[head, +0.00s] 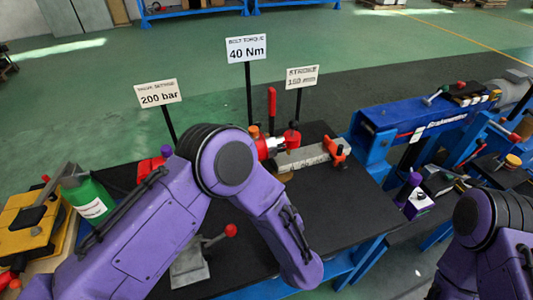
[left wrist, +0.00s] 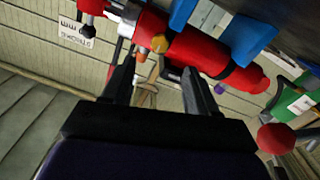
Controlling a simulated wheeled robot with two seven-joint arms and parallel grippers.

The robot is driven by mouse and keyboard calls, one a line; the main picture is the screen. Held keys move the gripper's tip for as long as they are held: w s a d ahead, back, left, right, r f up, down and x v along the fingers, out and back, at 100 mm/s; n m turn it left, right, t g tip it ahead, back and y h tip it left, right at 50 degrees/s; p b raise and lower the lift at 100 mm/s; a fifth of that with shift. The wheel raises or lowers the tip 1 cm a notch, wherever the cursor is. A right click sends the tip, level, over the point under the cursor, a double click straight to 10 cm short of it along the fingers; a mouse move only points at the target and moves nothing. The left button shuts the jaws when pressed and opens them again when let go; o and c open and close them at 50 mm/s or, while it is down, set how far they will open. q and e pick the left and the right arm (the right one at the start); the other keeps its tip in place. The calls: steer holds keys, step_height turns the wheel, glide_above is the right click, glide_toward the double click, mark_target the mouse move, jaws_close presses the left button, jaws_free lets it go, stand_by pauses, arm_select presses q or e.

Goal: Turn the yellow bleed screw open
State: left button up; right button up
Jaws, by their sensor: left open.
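The red cylinder (head: 262,149) lies on the black bench top (head: 130,245), partly hidden by my left arm in the head view. It crosses the top of the left wrist view (left wrist: 200,50). The yellow bleed screw (left wrist: 159,43) sits on its side there, just beyond the space between my fingertips. My left gripper (left wrist: 160,65) is open, one finger on either side of that space, with nothing held; contact with the screw cannot be told. In the head view this gripper is hidden behind my arm. My right gripper is out of view.
A lever with a red knob (head: 231,230) stands on the bench's near side. A green bottle (head: 88,196) is at left. Signs on posts, such as 40 Nm (head: 246,49), stand behind. A blue machine (head: 425,115) is at right.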

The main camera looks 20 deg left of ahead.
arm_select(q)
steer(key=p+x, duration=0.3)
steer(key=x, duration=0.7)
steer(key=shift+a+r, duration=0.15)
steer(key=shift+r, duration=0.2)
steer(key=shift+s, duration=0.1)
steer(key=c, duration=1.1)
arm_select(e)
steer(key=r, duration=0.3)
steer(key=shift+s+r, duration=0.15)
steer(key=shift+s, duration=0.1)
